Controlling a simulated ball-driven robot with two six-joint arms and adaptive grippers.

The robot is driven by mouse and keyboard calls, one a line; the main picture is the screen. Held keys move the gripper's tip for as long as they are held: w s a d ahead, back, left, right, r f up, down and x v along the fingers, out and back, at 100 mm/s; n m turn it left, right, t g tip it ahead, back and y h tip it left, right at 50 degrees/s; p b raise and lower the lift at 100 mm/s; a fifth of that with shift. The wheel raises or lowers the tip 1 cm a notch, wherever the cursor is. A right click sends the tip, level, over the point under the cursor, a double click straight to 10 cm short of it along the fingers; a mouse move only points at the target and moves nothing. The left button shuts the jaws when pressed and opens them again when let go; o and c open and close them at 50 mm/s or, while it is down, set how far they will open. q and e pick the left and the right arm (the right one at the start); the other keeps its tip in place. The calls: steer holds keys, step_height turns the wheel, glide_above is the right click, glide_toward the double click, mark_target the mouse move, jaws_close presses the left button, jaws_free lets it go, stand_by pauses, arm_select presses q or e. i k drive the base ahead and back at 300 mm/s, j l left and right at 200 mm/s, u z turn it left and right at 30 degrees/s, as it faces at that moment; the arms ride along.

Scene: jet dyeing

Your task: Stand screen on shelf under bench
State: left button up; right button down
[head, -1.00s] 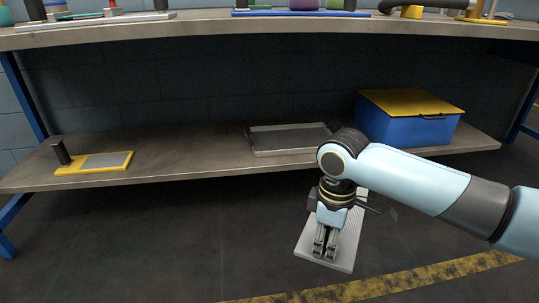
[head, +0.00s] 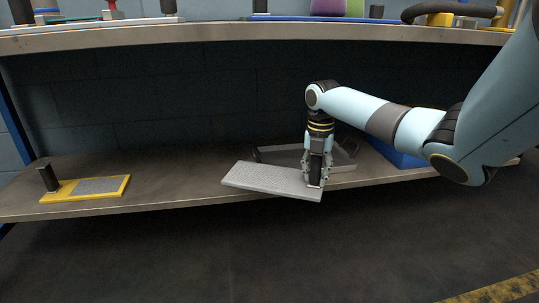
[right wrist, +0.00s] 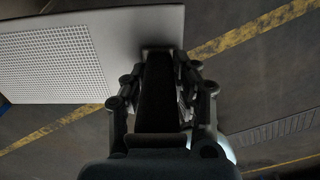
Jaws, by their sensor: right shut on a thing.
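The screen is a flat plate with a fine grid, also seen in the right wrist view (right wrist: 60,55). It lies nearly flat, slightly tilted, overlapping the front edge of the shelf (head: 185,182) under the bench. I cannot tell whether it touches the shelf. The right wrist view shows floor beyond the plate. My left gripper is not in view.
A grey tray (head: 341,168) sits behind my gripper, and a blue box (head: 398,155) is partly hidden by my arm. Shelf between is clear. The bench top (head: 230,36) overhangs.

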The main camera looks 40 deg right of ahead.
mark_target(190, 177)
steer(key=i, duration=1.15)
